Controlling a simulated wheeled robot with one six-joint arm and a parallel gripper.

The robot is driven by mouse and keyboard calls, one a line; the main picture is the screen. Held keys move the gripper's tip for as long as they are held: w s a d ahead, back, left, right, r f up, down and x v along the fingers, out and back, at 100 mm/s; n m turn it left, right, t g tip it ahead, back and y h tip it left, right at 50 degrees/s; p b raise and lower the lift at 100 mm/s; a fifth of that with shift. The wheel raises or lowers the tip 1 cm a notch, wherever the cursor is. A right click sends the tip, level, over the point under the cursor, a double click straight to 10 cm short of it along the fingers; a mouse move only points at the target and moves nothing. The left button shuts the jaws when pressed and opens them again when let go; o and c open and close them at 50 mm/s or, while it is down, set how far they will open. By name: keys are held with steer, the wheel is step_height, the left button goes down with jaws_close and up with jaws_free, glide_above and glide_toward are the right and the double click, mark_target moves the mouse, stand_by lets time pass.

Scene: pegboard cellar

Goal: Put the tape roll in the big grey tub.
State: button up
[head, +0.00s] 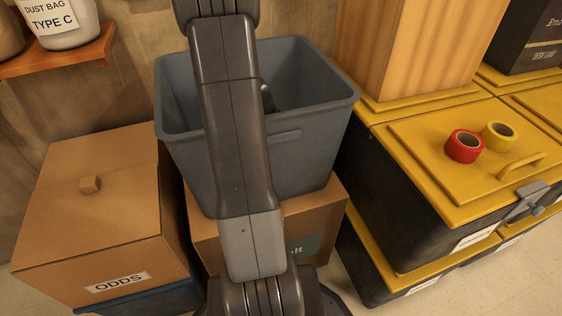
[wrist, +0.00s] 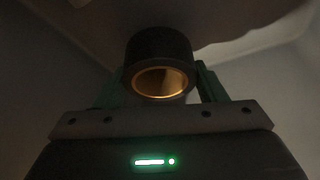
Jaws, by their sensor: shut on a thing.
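The big grey tub (head: 310,150) stands in the middle of the head view, open at the top, on a cardboard box. My arm crosses in front of it and hides part of its rim and inside. In the wrist view my gripper (wrist: 160,72) is shut on a dark tape roll (wrist: 160,50) with a tan core, held between green fingers. Dim greyish surfaces surround it there, which look like the tub's inside. The gripper and held roll cannot be made out in the head view; a small dark part shows inside the tub.
A red tape roll (head: 464,146) and a yellow tape roll (head: 497,137) lie on a yellow-lidded crate (head: 420,130) at right. A wooden block (head: 415,50) stands behind it. A closed ODDS carton (head: 95,215) is at left, below a shelf (head: 60,58) with labelled containers.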

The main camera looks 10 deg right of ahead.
steer(key=shift+f+b, duration=0.55)
steer(key=shift+f, duration=1.35)
steer(key=shift+f, duration=0.2)
steer(key=o, duration=1)
steer(key=shift+r, duration=0.1)
steer(key=shift+r, duration=0.2)
steer(key=p+v, duration=0.3)
steer(key=v, duration=0.9)
steer(key=shift+f, duration=0.1)
